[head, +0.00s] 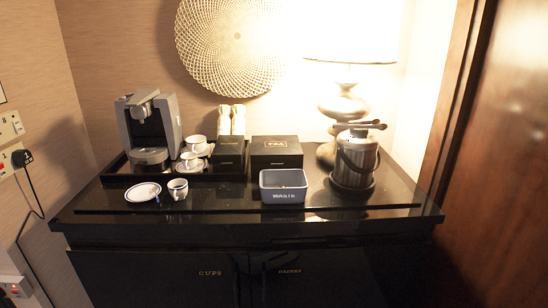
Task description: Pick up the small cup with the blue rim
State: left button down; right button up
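A small white cup (177,193) with a dark, bluish rim stands upright near the front left of the glossy black counter (330,222). It is just right of a white saucer (132,194) with a blue rim. Two more white cups stand behind it at the tray: an upper one (197,142) and a lower one on a saucer (189,158). Their rims are too small to judge. Neither of my grippers is in the head view.
A coffee machine (171,123) stands on the black tray (118,179) at the left. Black boxes (277,147), a grey "WASTE" bin (284,195), an ice bucket (352,165) and a lit lamp (345,103) stand to the right. The counter's front strip is clear.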

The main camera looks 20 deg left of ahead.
aim_at(178, 192)
jog(key=u, duration=1.45)
jog(key=i+j+z, duration=0.15)
jog(key=j+z, duration=0.2)
jog(key=i+j+z, duration=0.1)
jog(key=j+z, duration=0.55)
jog(key=i+l, duration=0.05)
